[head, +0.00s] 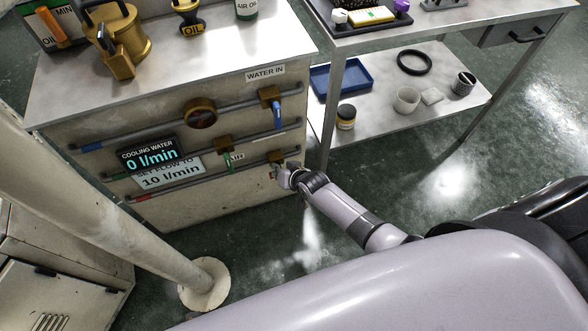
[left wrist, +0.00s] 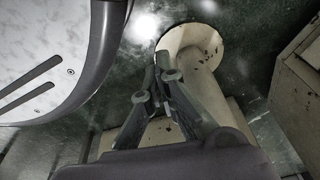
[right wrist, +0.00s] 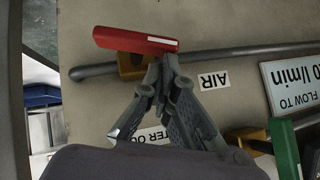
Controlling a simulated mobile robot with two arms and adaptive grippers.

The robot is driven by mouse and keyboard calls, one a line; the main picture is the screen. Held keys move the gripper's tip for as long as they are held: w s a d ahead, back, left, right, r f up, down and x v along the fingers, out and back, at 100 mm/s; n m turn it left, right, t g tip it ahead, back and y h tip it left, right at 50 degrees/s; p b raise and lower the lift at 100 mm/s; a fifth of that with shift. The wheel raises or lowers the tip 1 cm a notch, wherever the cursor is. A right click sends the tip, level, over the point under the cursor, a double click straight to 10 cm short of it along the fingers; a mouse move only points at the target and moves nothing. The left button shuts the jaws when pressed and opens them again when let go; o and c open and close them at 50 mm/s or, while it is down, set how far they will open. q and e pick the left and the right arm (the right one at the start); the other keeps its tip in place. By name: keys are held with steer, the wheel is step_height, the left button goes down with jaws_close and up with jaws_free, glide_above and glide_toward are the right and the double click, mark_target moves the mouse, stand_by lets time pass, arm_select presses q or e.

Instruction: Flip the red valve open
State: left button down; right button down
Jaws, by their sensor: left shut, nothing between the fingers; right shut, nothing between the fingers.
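The red valve handle (right wrist: 135,41) shows in the right wrist view. It lies nearly along the pipe, at a slight angle to it, in front of a brass valve body (right wrist: 130,66). In the head view the brass body (head: 276,157) is on the lowest pipe, at its right end; the handle is mostly hidden. My right gripper (right wrist: 165,62) is shut and empty, its fingertips close beside the handle's lower edge; I cannot tell whether they touch. It also shows in the head view (head: 288,178). My left gripper (left wrist: 163,62) is shut and empty, above the floor.
A blue valve handle (head: 277,115) and a green handle (right wrist: 285,148) are on other pipes. A display (head: 150,155) reads 0 l/min. A pale post (head: 110,195) stands in front of the cabinet at left. A shelf table (head: 380,120) stands at right.

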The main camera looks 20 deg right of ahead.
arm_select(q)
steer(key=shift+s+a+f, duration=0.1)
steer(key=shift+s+f, duration=0.15)
arm_select(e)
steer(key=shift+a, duration=0.15)
arm_select(q)
steer(key=shift+s+f, duration=0.3)
steer(key=shift+s, duration=0.05)
arm_select(e)
steer(key=shift+a+f, duration=0.1)
steer(key=shift+a, duration=0.05)
stand_by(1.9)
arm_select(q)
steer(key=shift+a, duration=0.1)
arm_select(e)
steer(key=v, duration=1.2)
steer(key=shift+f, duration=0.1)
stand_by(0.3)
